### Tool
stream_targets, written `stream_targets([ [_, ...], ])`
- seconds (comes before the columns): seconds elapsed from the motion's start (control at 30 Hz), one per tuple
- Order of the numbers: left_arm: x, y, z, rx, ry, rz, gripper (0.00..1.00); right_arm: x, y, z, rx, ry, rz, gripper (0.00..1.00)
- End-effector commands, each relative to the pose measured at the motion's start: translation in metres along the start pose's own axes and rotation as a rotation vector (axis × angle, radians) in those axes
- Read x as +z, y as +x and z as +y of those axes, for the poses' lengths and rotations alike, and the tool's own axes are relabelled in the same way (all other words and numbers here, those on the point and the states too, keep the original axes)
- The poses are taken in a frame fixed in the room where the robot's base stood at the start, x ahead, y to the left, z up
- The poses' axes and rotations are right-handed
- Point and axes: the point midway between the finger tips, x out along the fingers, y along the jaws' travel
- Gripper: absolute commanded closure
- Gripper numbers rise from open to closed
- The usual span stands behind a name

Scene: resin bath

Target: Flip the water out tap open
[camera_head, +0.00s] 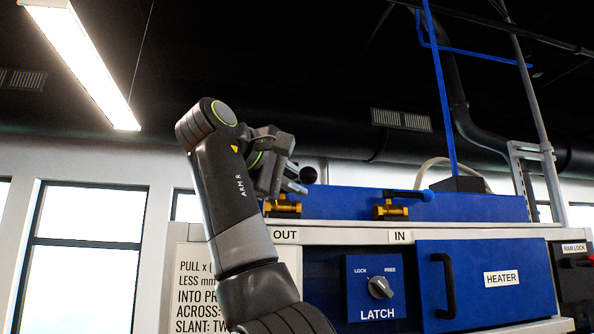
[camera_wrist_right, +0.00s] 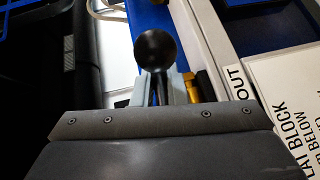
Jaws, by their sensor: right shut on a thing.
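The water out tap is a brass valve (camera_head: 283,207) on the ledge above the OUT label (camera_head: 286,235). Its brass body also shows beside the fingers in the right wrist view (camera_wrist_right: 191,88). My right gripper (camera_head: 293,186) is at this tap, shut on its handle. In the right wrist view a round black knob (camera_wrist_right: 155,48) stands just past the fingertips, and the handle between the fingers is mostly hidden. The knob shows to the right of the gripper in the head view (camera_head: 308,175). My left gripper is not in view.
A matching brass tap (camera_head: 390,211) with a blue lever stands above the IN label (camera_head: 400,236). Below are the latch dial (camera_head: 380,287) and the blue heater door (camera_head: 487,280) with a black handle. A text sign (camera_head: 195,285) is partly behind my right arm.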

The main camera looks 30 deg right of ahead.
Motion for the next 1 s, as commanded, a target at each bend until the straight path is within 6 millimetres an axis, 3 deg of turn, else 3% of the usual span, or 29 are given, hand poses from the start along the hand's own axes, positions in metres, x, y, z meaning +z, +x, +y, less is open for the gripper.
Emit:
stream_targets([
  [0.43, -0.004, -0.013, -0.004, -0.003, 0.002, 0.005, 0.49, -0.002, -0.003, -0.002, 0.012, 0.032, -0.191, 1.0],
  [1.0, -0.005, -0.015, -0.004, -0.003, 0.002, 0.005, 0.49, -0.003, -0.004, -0.003, 0.016, 0.046, -0.259, 1.0],
])
